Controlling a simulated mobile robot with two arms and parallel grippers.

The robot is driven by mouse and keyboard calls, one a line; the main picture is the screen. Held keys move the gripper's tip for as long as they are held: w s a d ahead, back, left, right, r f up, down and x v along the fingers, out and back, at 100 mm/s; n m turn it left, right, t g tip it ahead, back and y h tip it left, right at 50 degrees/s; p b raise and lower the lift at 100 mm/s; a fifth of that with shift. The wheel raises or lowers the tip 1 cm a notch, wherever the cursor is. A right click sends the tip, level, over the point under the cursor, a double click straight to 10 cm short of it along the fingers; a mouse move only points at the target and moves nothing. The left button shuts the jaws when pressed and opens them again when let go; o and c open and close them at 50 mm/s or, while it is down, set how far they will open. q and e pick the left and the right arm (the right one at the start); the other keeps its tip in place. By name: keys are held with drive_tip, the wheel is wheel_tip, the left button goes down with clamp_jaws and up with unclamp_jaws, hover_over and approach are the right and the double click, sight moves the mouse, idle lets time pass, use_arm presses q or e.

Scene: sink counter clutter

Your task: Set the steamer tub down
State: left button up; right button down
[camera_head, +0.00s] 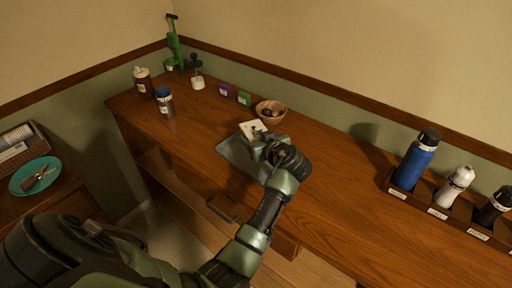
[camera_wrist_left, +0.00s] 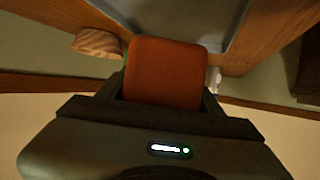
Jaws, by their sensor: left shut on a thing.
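My left gripper (camera_head: 263,144) reaches over the wooden counter near the grey sink area. It is shut on a rust-red block-like thing with rounded corners, which I take as the steamer tub (camera_wrist_left: 165,73); in the left wrist view it fills the space between the fingers. In the head view the gripper and wrist mostly hide it. A pale flat piece (camera_head: 250,128) shows just beyond the fingers; I cannot tell whether it belongs to the tub. How far the tub is from the surface is unclear. My right gripper is not in view.
A wooden bowl (camera_head: 270,111) stands just beyond the gripper, with purple (camera_head: 225,90) and green (camera_head: 244,98) boxes to its left. A grey panel (camera_head: 232,149) lies under the gripper. A bottle rack (camera_head: 434,209) stands at right. The counter between bowl and rack is clear.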

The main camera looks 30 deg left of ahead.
use_arm(q)
drive_tip(key=shift+f, duration=0.35)
wheel_tip(320, 180, down, 3)
drive_tip(key=shift+f, duration=0.4)
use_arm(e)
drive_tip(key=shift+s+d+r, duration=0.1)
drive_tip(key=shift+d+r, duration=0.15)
use_arm(q)
drive_tip(key=shift+f, duration=0.2)
drive_tip(key=o, duration=1.6)
drive_tip(key=shift+o, duration=0.2)
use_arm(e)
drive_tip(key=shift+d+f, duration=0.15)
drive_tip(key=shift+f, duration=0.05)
use_arm(q)
drive_tip(key=shift+r, duration=0.1)
